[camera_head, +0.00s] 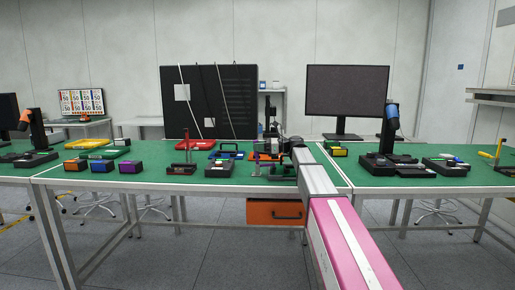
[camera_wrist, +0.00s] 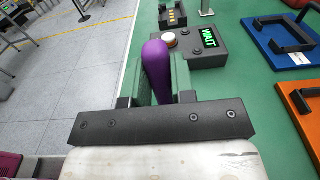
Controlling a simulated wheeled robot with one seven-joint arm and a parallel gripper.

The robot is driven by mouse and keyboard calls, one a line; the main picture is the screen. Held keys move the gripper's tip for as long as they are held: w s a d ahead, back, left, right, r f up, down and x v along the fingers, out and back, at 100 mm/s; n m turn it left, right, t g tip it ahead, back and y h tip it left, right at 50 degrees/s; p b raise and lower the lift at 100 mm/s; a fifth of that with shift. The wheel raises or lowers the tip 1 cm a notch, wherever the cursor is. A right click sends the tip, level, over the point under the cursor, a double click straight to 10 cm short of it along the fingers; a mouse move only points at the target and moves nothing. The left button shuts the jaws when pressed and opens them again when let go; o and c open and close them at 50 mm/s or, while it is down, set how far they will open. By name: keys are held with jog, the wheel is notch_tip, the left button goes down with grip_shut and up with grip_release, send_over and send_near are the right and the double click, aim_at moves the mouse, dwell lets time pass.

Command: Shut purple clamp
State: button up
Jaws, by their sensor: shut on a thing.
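The purple clamp's handle (camera_wrist: 157,62) shows in the wrist view as a rounded purple grip between the two fingers of my gripper (camera_wrist: 159,82). My gripper is shut on this handle. The clamp's base and jaw are hidden in the wrist view by the handle and my gripper. In the head view a small purple patch (camera_head: 268,156) shows by the end of my arm, among dark parts, and the clamp's exact pose cannot be told there.
A dark box with a lit WAIT display (camera_wrist: 208,39) stands just beyond the handle. A blue plate (camera_wrist: 276,34) and an orange plate (camera_wrist: 302,94) with black handles lie to the right. A red-handled upright clamp (camera_head: 187,148) stands left on the green bench (camera_head: 150,178).

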jog(key=o, duration=0.7)
jog(key=shift+o, duration=0.2)
jog(key=d, duration=1)
jog(key=shift+s+d+r, duration=0.2)
jog(key=shift+d, duration=0.2)
